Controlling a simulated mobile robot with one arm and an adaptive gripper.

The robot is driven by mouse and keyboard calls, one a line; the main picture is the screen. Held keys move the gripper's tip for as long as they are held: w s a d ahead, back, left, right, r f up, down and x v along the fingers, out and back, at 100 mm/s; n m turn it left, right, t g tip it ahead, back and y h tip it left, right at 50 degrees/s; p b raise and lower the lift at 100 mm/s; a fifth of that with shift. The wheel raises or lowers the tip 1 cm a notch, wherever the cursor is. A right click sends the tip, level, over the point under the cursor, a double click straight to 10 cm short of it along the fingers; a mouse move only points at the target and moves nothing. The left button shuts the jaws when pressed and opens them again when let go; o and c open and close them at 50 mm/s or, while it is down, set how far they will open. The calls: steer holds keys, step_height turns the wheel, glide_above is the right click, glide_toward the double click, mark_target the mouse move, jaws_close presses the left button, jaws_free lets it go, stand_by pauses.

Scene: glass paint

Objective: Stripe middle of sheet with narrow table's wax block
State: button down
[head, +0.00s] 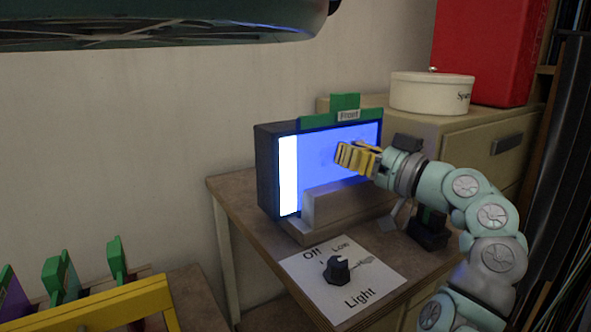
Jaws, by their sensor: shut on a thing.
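A sheet (325,157) glows blue on the front of a dark light box (270,170). A bright white band (288,175) runs down its left side. A green clip (345,107) labelled "Front" sits on the top edge. The box stands on the narrow wooden table (250,205). My gripper (348,155), with yellow fingers, is at the right half of the sheet. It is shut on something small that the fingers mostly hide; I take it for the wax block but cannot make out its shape. I cannot tell whether it touches the sheet.
A dial (338,268) on a white "Light" card (350,285) is at the table's front. A dark stand (428,232) is behind my arm. A yellow rack (100,308) holds coloured panels at lower left. A white pot (430,93) sits on the cabinet.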

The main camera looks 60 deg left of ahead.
mark_target(319, 153)
steer(key=shift+w+f+b, duration=0.15)
steer(key=shift+w+b, duration=0.85)
steer(key=shift+w, duration=0.2)
steer(key=shift+w+b, duration=0.5)
steer(key=shift+w, duration=0.2)
steer(key=shift+s+a, duration=0.1)
steer(key=shift+s+r, duration=0.2)
steer(key=shift+s, duration=0.4)
steer(key=shift+s+a+f+p, duration=0.1)
steer(key=shift+s+p, duration=0.1)
steer(key=shift+s, duration=1.45)
steer(key=shift+s+a+p, duration=0.1)
steer(key=shift+s+p, duration=0.1)
steer(key=shift+s, duration=1.4)
steer(key=shift+d, duration=0.15)
steer(key=shift+d, duration=0.55)
steer(key=shift+s+r+b+v, duration=0.1)
steer(key=shift+s+b+v, duration=0.05)
steer(key=shift+v, duration=0.65)
steer(key=shift+s+r+b+v, duration=0.1)
steer(key=shift+s+b+v, duration=0.1)
steer(key=shift+v, duration=0.55)
steer(key=shift+s+b+v, duration=0.15)
steer(key=shift+v, duration=0.65)
